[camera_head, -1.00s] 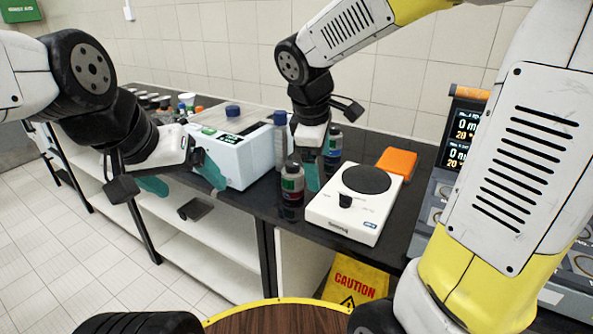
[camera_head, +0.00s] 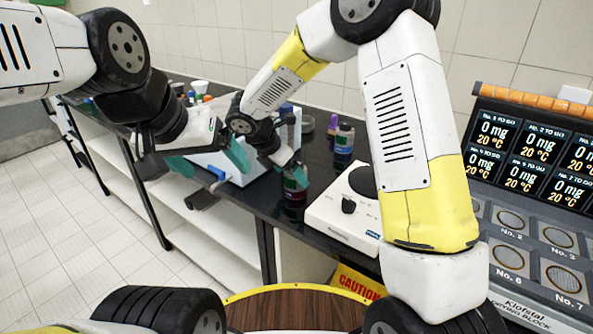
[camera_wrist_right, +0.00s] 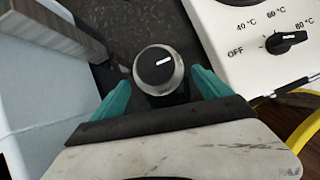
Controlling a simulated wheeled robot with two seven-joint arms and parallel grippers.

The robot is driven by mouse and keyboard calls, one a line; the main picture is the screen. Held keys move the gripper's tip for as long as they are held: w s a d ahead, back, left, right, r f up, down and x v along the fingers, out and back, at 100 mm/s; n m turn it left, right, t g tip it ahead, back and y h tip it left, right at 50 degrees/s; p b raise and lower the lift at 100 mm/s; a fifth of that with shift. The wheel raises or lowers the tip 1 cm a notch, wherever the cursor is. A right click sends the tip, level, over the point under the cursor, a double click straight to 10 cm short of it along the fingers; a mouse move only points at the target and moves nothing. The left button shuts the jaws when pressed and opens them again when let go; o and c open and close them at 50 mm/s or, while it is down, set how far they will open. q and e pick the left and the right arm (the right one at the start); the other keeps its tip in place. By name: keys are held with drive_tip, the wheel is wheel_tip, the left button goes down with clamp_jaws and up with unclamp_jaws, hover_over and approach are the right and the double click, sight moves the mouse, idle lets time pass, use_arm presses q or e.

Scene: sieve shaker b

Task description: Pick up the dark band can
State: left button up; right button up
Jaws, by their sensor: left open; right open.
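A dark can (camera_head: 294,192) with red and green on its label stands upright near the front edge of the black bench. My right gripper (camera_head: 292,174) is at its upper part. In the right wrist view the round dark top of this can (camera_wrist_right: 158,68), with a white mark, lies between the open teal fingers of my right gripper (camera_wrist_right: 158,82), with gaps on both sides. A second dark can (camera_head: 344,142) stands farther back. I cannot tell the bands apart clearly. My left gripper (camera_head: 208,163) is open and empty in front of the white-blue box.
A white hotplate (camera_head: 328,215) with a knob stands just right of the near can. The white-blue box (camera_head: 225,165) is to its left. A block with several displays (camera_head: 530,155) is at the far right. A yellow caution sign (camera_head: 355,283) is below the bench.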

drive_tip(key=x, duration=0.4)
drive_tip(key=shift+w+d+f, duration=0.1)
drive_tip(key=shift+f, duration=0.2)
drive_tip(key=shift+r, duration=0.1)
clamp_jaws()
